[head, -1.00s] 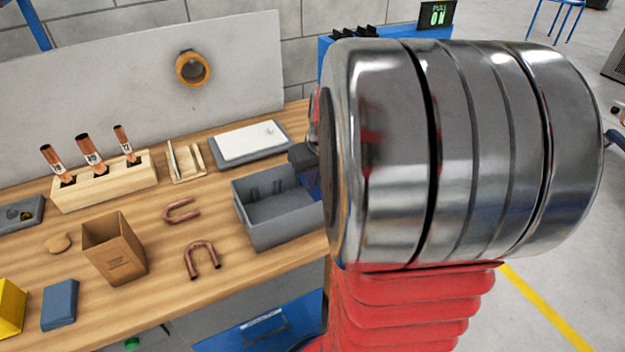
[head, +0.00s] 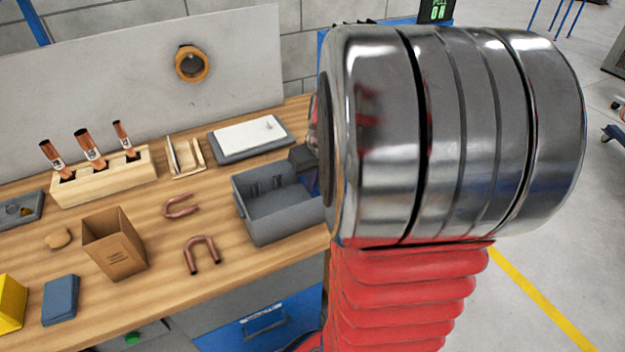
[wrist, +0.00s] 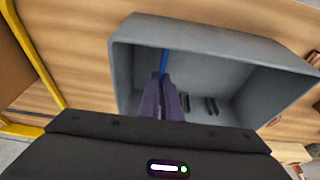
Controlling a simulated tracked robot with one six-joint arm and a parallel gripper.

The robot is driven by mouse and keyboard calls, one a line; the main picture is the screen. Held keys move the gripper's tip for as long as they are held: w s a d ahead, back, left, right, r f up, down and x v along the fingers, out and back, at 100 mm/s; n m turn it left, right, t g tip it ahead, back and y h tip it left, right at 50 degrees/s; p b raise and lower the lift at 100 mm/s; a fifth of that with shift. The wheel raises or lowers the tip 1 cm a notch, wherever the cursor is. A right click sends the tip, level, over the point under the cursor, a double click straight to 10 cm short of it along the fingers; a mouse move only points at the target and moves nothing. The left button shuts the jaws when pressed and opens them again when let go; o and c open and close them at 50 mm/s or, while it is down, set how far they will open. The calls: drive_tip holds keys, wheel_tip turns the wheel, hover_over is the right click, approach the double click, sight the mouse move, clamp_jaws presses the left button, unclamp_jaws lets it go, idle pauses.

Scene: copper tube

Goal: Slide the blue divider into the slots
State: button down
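The grey bin (head: 282,216) stands at the right of the workbench, open at the top, with slot ribs on its inner wall. It also shows in the wrist view (wrist: 215,52), where short dark slot ribs (wrist: 195,104) are visible inside. My gripper (wrist: 163,82) reaches over the bin with its fingers close together. A thin blue strip, the blue divider (wrist: 164,62), shows edge-on between the fingertips. In the head view a blue patch of the divider (head: 312,183) shows beside the bin's right end; my arm hides most of the gripper. Whether the divider touches the slots cannot be told.
Copper U-bends (head: 202,254) and a cardboard box (head: 114,246) lie left of the bin. A wooden block (head: 105,176) holding copper tubes and a grey tray with a white plate (head: 250,138) stand behind. A blue box (head: 60,299) is at front left.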

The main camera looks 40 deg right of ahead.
drive_tip(key=shift+f, duration=0.75)
drive_tip(key=c, duration=1.9)
unclamp_jaws()
drive_tip(key=v, duration=1.3)
drive_tip(key=shift+s+r, duration=0.15)
drive_tip(key=shift+r, duration=0.25)
